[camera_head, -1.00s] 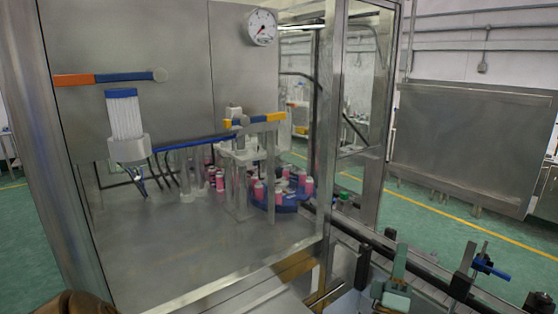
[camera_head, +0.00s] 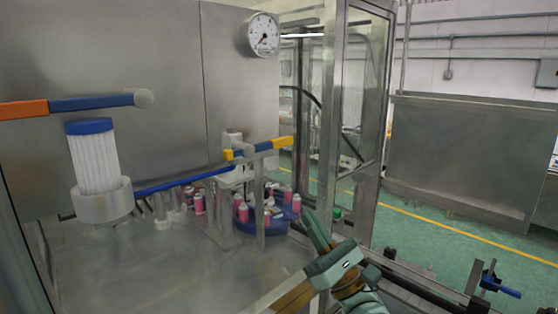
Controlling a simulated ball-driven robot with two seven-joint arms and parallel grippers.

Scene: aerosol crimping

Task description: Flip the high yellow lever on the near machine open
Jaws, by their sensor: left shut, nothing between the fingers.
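A blue bar with yellow ends, the yellow lever (camera_head: 281,144), lies nearly level across the top of a white stand in the open machine. Another lever (camera_head: 90,104), orange and blue with a grey round end, sits higher on the left of the machine's back panel. My left gripper (camera_head: 313,222), teal and brown, is in front of the machine's right side, below and right of the yellow lever. It looks shut and empty, and appears apart from the lever. My right gripper is not in view.
A white filter cup (camera_head: 97,165) with a blue top hangs at the left. A pressure gauge (camera_head: 263,35) is on the panel. A blue turntable (camera_head: 268,228) holds several pink cans. A metal frame post (camera_head: 335,120) stands right of the lever. A conveyor with a blue-handled clamp (camera_head: 498,284) runs at lower right.

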